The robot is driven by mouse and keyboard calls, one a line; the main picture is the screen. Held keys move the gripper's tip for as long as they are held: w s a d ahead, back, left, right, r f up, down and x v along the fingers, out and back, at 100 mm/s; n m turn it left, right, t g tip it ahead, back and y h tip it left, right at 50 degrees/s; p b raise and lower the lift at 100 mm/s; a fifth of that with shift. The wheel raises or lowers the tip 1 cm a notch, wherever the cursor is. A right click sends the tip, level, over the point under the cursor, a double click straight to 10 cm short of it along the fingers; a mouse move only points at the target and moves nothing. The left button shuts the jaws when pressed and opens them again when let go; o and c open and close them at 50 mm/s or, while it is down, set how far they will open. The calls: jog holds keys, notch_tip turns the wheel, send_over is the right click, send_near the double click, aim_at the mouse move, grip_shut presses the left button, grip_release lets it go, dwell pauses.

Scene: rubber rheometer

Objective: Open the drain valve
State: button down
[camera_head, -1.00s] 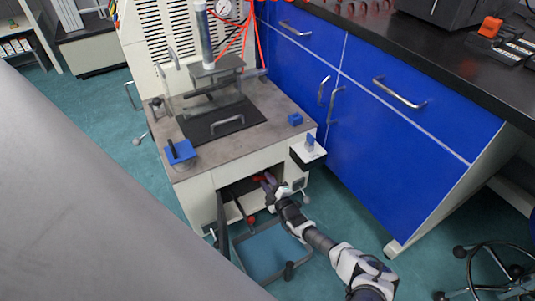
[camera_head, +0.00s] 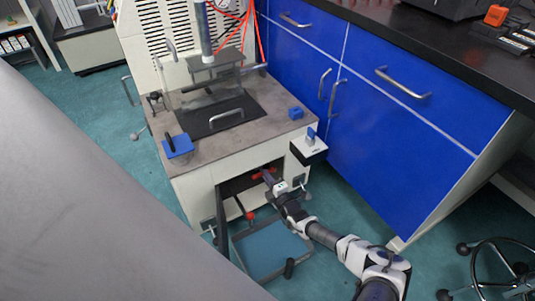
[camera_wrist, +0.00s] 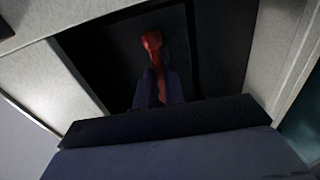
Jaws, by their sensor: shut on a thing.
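The drain valve's red handle (camera_head: 262,174) shows inside the dark open compartment in the lower front of the white machine. In the wrist view the red handle (camera_wrist: 152,42) runs down between the two fingers of my gripper (camera_wrist: 158,88). My gripper (camera_head: 270,180) reaches into the compartment opening from the right and is shut on the red handle. The valve body behind the handle is in shadow and cannot be made out. A second red knob (camera_head: 250,215) on a rod stands lower, near the left of the opening.
The compartment door (camera_head: 222,220) stands open at the left of the opening. A grey-blue tray (camera_head: 268,250) lies on the floor in front. Blue cabinets (camera_head: 390,140) stand to the right, and a white ledge (camera_head: 308,146) juts out above my arm.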

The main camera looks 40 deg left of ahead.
jog(key=shift+n, duration=0.3)
jog(key=c, duration=1.5)
grip_release()
jog(key=shift+d, duration=0.15)
jog(key=p+v, duration=0.2)
jog(key=v, duration=1.1)
jog(key=shift+s+d+p, duration=0.25)
jog(key=shift+p, duration=0.1)
jog(key=shift+f, duration=0.1)
